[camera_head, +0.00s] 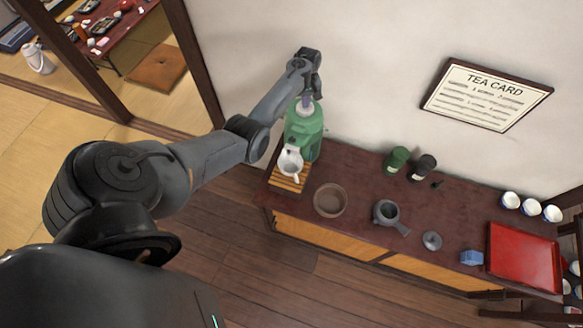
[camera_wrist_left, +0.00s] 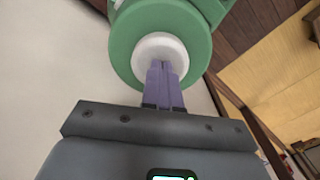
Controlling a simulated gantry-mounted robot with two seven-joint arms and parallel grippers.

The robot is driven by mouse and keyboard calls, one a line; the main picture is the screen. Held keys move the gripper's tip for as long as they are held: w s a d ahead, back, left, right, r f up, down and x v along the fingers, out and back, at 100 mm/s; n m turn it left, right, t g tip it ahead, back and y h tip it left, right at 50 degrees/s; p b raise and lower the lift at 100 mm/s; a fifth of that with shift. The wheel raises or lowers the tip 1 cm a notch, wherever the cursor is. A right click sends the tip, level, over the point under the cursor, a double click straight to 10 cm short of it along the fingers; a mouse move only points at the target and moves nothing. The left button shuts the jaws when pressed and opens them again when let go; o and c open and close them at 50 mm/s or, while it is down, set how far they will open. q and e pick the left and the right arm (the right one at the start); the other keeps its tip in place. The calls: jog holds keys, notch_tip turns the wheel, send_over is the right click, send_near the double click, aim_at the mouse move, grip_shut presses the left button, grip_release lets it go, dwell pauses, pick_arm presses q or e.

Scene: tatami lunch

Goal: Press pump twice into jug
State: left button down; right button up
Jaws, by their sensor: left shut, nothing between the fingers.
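The green pump dispenser (camera_head: 302,132) stands at the left end of the dark counter, against the wall. A small white jug (camera_head: 291,164) is in front of it, on a slatted wooden stand (camera_head: 286,184). My left gripper (camera_head: 305,103) is above the dispenser, shut and empty, pointing down. In the left wrist view its purple fingertips (camera_wrist_left: 163,68) overlap the white pump top (camera_wrist_left: 160,48) of the green dispenser (camera_wrist_left: 128,25). Whether they touch it or hover just over it, I cannot tell. The jug's inside is too small to read. My right gripper is not in view.
On the dark counter (camera_head: 350,235) are a round brown tray (camera_head: 330,200), a grey teapot (camera_head: 388,213), its apparent lid (camera_head: 432,240), green (camera_head: 397,158) and black canisters (camera_head: 424,167), a blue block (camera_head: 471,258), white cups (camera_head: 531,207) and a red tray (camera_head: 522,258).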

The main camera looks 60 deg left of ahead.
pick_arm(q)
jog(key=shift+f+b, duration=0.6)
jog(key=shift+f, duration=0.45)
jog(key=shift+r, duration=0.1)
jog(key=shift+r+p, duration=1.75)
jog(key=shift+p, duration=0.3)
jog(key=shift+f, duration=0.25)
jog(key=shift+f+b, duration=1.4)
jog(key=shift+f, duration=0.2)
jog(key=shift+r, duration=0.15)
jog(key=shift+r+p, duration=1.65)
jog(key=shift+p, duration=0.3)
